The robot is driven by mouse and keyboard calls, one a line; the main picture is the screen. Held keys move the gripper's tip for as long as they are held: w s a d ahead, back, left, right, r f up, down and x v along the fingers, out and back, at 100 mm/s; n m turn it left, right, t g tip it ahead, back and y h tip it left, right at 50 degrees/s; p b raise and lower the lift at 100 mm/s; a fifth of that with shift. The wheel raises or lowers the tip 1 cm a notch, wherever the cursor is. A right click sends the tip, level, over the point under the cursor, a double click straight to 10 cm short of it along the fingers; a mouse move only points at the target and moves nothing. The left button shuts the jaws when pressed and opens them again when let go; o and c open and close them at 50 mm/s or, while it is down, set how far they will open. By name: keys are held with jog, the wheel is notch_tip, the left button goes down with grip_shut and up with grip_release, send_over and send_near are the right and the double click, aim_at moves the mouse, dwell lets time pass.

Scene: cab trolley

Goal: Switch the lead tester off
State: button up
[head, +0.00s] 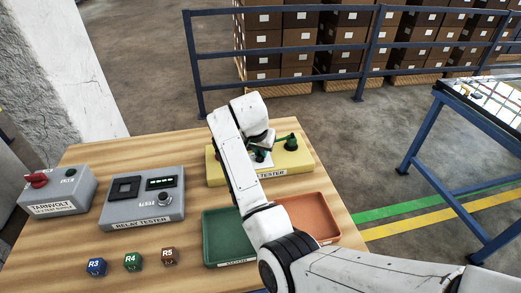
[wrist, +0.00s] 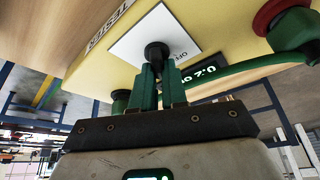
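The lead tester (head: 292,166) is a yellow box at the back right of the wooden table, partly hidden by my arm in the head view. In the wrist view its yellow face (wrist: 215,20) carries a white plate (wrist: 135,35) with a black knob (wrist: 157,50), and a dark display with lit digits, upside down, reading about 0.2. My gripper (wrist: 160,72) is at the knob, its two green fingers close together on either side of it. They appear closed on the knob, though the contact itself is partly hidden. In the head view the fingertips are hard to make out.
The grey relay tester (head: 145,222) and a grey box with a red knob (head: 60,207) stand to the left. A green tray (head: 222,222) and an orange tray (head: 312,222) lie in front of the lead tester. Blocks R3, R4 and R5 (head: 170,256) lie near the front.

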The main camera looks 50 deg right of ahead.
grip_shut()
jog(key=shift+r+n+p, duration=0.1)
jog(key=shift+n+p, duration=0.3)
jog(key=shift+p, duration=0.2)
jog(key=shift+r+n+t+p, duration=0.1)
jog(key=shift+n+t+p, duration=0.2)
jog(key=shift+n+p, duration=0.4)
jog(key=n+y+p, duration=0.1)
jog(key=n+p, duration=0.1)
jog(key=p, duration=0.1)
jog(key=shift+r+t, duration=0.1)
jog(key=shift+t, duration=0.2)
jog(key=n+t+y+p, duration=0.1)
jog(key=n+p, duration=0.2)
jog(key=n, duration=0.1)
jog(key=shift+w+a+n, duration=0.1)
jog(key=shift+n, duration=0.2)
jog(key=shift+a+f+n+y+p, duration=0.1)
jog(key=shift+f+n+y+p, duration=0.15)
jog(key=shift+n+y+p, duration=0.95)
jog(key=shift+n+h, duration=0.3)
jog(key=shift+n, duration=0.2)
